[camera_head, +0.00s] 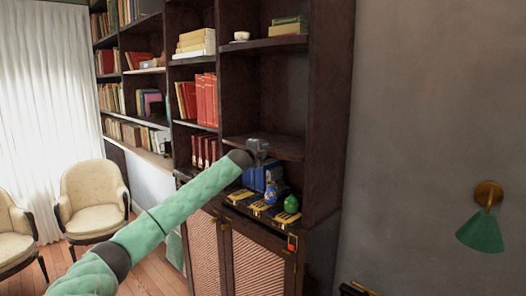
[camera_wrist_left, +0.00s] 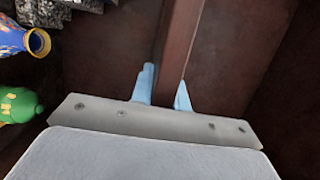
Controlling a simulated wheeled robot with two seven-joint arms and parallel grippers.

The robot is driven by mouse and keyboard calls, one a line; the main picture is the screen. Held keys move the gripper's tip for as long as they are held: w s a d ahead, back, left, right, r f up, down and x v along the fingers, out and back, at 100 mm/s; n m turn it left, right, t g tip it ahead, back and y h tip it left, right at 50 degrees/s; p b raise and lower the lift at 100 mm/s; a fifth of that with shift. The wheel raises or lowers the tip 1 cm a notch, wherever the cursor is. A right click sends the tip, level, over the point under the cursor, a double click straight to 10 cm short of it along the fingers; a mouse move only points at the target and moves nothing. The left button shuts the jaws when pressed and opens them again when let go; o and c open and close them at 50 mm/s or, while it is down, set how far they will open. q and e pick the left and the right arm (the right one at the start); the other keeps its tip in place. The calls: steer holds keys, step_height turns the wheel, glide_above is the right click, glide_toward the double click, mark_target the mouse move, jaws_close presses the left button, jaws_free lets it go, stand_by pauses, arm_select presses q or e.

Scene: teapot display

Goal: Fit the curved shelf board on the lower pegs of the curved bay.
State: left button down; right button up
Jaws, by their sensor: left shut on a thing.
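The dark brown shelf board (camera_head: 285,149) is inside the right-hand bay of the bookcase, roughly level and above the display items. My left gripper (camera_head: 261,159) is at its front edge. In the left wrist view, the blue fingers (camera_wrist_left: 166,92) are shut on the board's edge (camera_wrist_left: 182,40), one on each side. The lower pegs are hidden, so I cannot tell whether the board touches them. The board's left end is partly covered by my arm in the head view. My right gripper is not in view.
Below the board stand a blue and yellow vase (camera_head: 271,193), a green pot (camera_head: 291,204) and a blue box (camera_head: 252,179). The bay's right side panel (camera_head: 325,120) is close to the board. Red books (camera_head: 206,100) fill the bay to the left.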

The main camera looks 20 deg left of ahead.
arm_select(q)
steer(key=c, duration=1.3)
jaws_free()
steer(key=shift+r, duration=0.15)
steer(key=shift+s+f, duration=0.1)
steer(key=shift+f, duration=0.15)
steer(key=shift+s+a+f+b, duration=0.1)
steer(key=shift+s+f+b, duration=0.05)
steer(key=shift+s+b, duration=0.45)
steer(key=shift+s+a+r+b, duration=0.15)
steer(key=shift+s+b, duration=0.45)
steer(key=shift+s, duration=0.5)
steer(key=shift+s+a+r+b, duration=0.1)
steer(key=shift+s+b, duration=0.5)
steer(key=shift+s, duration=0.45)
steer(key=shift+s+a+r+b, duration=0.15)
steer(key=shift+s+b, duration=0.45)
steer(key=shift+s, duration=0.5)
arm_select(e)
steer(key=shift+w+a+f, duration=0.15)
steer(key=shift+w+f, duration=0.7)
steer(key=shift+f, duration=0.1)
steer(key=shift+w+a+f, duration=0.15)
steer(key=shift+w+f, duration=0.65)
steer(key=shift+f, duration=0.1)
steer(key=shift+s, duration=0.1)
